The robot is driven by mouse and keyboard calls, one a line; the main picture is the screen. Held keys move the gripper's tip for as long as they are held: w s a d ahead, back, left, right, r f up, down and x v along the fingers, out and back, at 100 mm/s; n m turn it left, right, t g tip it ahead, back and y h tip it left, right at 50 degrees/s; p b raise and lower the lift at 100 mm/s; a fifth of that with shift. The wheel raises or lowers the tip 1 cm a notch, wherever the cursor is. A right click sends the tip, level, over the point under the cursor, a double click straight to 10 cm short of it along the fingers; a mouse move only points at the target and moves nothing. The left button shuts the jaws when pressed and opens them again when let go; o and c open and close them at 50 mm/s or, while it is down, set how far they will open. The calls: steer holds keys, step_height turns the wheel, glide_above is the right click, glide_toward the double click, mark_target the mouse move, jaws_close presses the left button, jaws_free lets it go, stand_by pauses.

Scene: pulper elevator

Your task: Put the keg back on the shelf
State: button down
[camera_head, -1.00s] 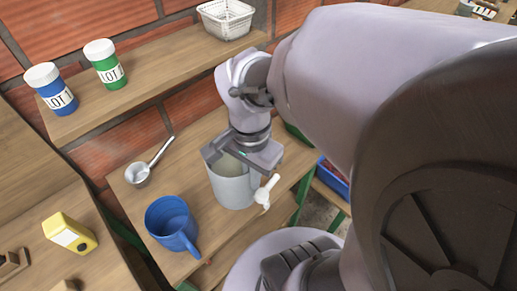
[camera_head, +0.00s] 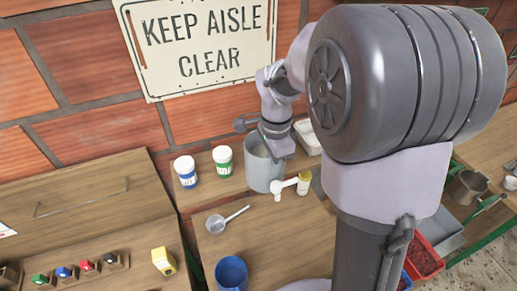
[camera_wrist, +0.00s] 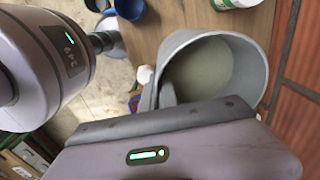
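The keg (camera_head: 262,172) is a grey open-topped cylinder with a white spigot (camera_head: 285,186) on its side. In the head view it is upright at the upper wooden shelf (camera_head: 207,190), right of the green jar. I cannot tell whether its base rests on the shelf or hangs just above it. My gripper (camera_head: 272,145) is at the keg's rim. In the wrist view the keg (camera_wrist: 252,70) shows pale contents, and my gripper (camera_wrist: 165,95) is shut on its near wall, one finger inside the rim.
A blue jar (camera_head: 187,174) and a green jar (camera_head: 223,163) stand left of the keg. A white basket (camera_head: 308,138) is behind it to the right, and a small yellow jar (camera_head: 304,184) is near the spigot. A scoop (camera_head: 217,223) and blue mug (camera_head: 231,274) are below.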

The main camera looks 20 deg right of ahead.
steer(key=w+d+f+p, duration=0.1)
steer(key=w+f+p, duration=0.1)
steer(key=w, duration=0.5)
steer(key=w+d+f+p, duration=0.1)
steer(key=w+f+p, duration=0.1)
steer(key=w, duration=0.6)
steer(key=shift+d+f, duration=0.3)
steer(key=shift+f, duration=0.25)
steer(key=c, duration=2.1)
jaws_free()
steer(key=shift+s+f, duration=0.1)
steer(key=shift+f, duration=0.05)
steer(key=o, duration=0.4)
